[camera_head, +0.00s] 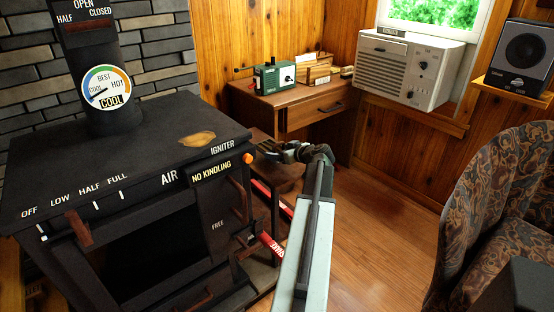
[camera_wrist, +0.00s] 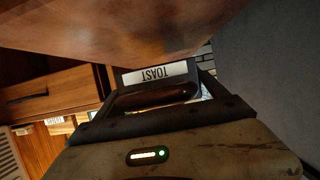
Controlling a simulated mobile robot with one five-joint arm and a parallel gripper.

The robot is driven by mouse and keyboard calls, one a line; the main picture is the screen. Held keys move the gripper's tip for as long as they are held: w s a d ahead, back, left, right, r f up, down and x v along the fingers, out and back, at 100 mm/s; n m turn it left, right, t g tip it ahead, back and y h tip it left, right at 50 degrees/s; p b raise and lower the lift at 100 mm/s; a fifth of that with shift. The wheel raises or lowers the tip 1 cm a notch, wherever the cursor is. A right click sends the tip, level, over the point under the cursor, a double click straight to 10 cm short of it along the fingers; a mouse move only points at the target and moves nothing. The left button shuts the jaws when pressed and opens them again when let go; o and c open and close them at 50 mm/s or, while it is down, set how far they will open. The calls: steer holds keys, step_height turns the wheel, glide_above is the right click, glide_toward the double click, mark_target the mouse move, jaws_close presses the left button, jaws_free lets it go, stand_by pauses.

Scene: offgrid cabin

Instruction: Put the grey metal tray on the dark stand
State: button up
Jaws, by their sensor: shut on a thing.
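My gripper (camera_head: 278,150) is beside the stove's right side, at the end of my raised arm. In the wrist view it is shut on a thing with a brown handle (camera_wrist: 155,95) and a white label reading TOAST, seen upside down. This seems to be the grey metal tray (camera_wrist: 125,76), of which only the labelled end shows; my gripper hides most of the rest. In the head view the tray cannot be told apart from my gripper. I cannot clearly make out the dark stand in either view.
The black stove (camera_head: 110,160) fills the left. A wooden desk (camera_head: 300,100) with a green device (camera_head: 273,78) stands at the back. A patterned armchair (camera_head: 490,220) is at the right. The wooden floor (camera_head: 385,240) between the stove and the armchair is clear apart from my arm.

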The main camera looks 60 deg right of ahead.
steer(key=shift+w+d+f, duration=0.1)
steer(key=shift+w+d, duration=0.4)
steer(key=shift+w, duration=0.1)
step_height(320, 180, down, 4)
steer(key=b, duration=0.4)
steer(key=shift+a, duration=0.1)
steer(key=shift+s+r, duration=0.1)
steer(key=shift+r, duration=0.15)
steer(key=o, duration=2)
steer(key=shift+s+r+p, duration=0.1)
steer(key=shift+r+p, duration=0.05)
steer(key=shift+p, duration=0.2)
steer(key=p+v, duration=0.4)
steer(key=v, duration=0.6)
steer(key=shift+s+a+r, duration=0.15)
steer(key=shift+s+r, duration=0.05)
steer(key=shift+s, duration=0.1)
steer(key=shift+s+a+r, duration=0.1)
steer(key=shift+s+a, duration=0.05)
steer(key=shift+s, duration=0.35)
